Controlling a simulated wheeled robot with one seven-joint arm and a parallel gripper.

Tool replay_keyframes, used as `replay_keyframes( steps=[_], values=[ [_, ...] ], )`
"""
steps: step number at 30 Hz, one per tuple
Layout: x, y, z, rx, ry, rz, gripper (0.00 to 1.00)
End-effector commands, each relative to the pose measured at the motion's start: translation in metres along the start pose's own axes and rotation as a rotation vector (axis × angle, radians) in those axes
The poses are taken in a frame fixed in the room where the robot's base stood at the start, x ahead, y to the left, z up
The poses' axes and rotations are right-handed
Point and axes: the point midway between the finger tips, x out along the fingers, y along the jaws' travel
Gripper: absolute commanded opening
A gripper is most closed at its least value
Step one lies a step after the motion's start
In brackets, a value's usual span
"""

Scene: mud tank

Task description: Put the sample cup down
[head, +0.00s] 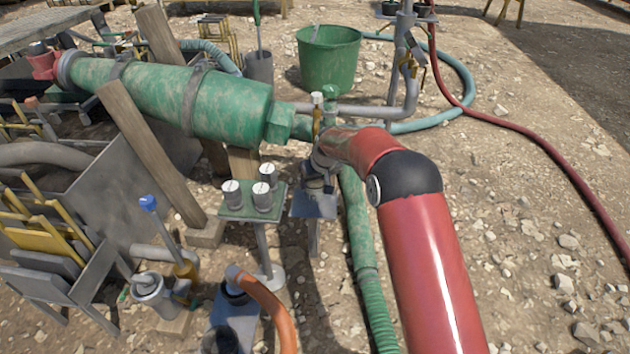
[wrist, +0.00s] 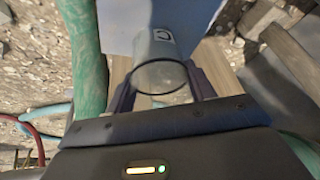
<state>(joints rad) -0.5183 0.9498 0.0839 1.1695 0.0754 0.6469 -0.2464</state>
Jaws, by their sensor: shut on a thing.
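My gripper (head: 317,178) is in the middle of the head view, mostly hidden by my own red arm and wrist. In the wrist view its two dark fingers (wrist: 160,92) are shut on the sample cup (wrist: 158,62), a grey see-through cup with a dark rim and a white label with a dark letter. The cup stands out against a blue-grey plate (wrist: 116,32), which appears to be the small stand plate (head: 314,206) just below my gripper in the head view. I cannot tell whether the cup touches the plate. In the head view the held cup is not clearly seen.
Several pale-topped cups (head: 263,200) sit on a green stand (head: 232,212) left of my gripper. A large green cylinder (head: 175,95) and a grey pipe (head: 350,111) lie behind. A green hose (head: 358,225) runs close on the right. An orange hose (head: 268,300) is in front. Stony ground lies right.

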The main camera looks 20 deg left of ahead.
Motion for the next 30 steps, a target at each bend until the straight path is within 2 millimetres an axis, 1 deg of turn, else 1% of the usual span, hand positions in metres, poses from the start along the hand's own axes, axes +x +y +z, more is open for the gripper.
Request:
replay_keyframes(
  steps=[5, 6, 10, 11, 20, 23, 24, 26, 30],
  values=[
    [0.003, 0.0, 0.002, 0.0, -0.001, 0.0, 0.32],
    [0.003, 0.0, 0.002, 0.0, 0.0, 0.0, 0.57],
    [0.003, 0.0, 0.001, 0.0, 0.0, 0.0, 0.74],
    [0.003, 0.0, 0.001, 0.0, 0.0, 0.0, 0.76],
    [0.0, 0.0, 0.0, 0.0, 0.0, 0.0, 0.76],
    [-0.009, 0.0, -0.001, 0.0, 0.0, 0.0, 0.76],
    [-0.015, 0.0, -0.001, 0.0, 0.001, 0.0, 0.76],
    [-0.016, 0.002, 0.007, 0.001, -0.003, 0.0, 0.76],
    [-0.026, 0.004, 0.029, 0.0, -0.002, 0.001, 0.76]
  ],
)
